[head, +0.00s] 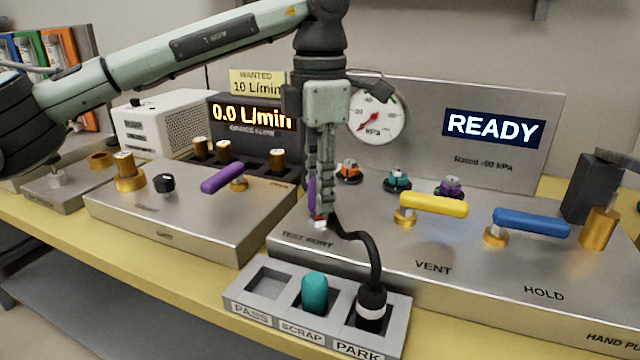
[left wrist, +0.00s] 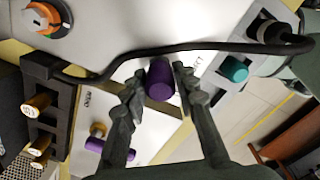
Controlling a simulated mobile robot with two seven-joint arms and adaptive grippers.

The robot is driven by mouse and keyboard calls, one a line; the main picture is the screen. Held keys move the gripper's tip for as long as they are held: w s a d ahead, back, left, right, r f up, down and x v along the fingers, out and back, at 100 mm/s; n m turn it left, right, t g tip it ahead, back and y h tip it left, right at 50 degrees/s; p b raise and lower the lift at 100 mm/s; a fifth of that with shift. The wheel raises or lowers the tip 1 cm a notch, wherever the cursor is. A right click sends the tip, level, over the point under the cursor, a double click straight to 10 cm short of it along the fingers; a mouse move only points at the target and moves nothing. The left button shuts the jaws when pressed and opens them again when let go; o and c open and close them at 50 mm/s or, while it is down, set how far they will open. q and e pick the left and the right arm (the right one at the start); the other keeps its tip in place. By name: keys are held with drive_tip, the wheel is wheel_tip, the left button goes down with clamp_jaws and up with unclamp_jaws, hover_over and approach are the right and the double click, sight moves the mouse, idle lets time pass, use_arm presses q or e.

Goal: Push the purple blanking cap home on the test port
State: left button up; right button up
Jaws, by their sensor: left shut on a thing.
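The purple blanking cap (left wrist: 160,80) is a short cylinder between the fingertips of my left gripper (left wrist: 160,88) in the left wrist view. In the head view my left gripper (head: 319,212) points down over the near left corner of the right-hand metal console, and a sliver of the purple cap (head: 312,194) shows beside its fingers. The gripper is shut on the cap. The test port is hidden behind the fingers by the TEST PORT lettering, so I cannot tell whether the cap touches it. My right gripper is not in view.
A black hose (head: 372,245) runs from near my fingers to a plug (head: 371,307) in the PARK slot of the tray (head: 237,300). A teal cap (head: 314,291) is in SCRAP; PASS is empty. A yellow VENT handle (head: 433,204) and blue HOLD handle (head: 531,222) stand right. The display (head: 493,127) reads READY.

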use_arm(q)
drive_tip(key=shift+f+b, duration=0.3)
drive_tip(key=shift+f, duration=0.4)
drive_tip(key=o, duration=1.1)
drive_tip(key=shift+r, duration=0.1)
wheel_tip(320, 180, up, 12)
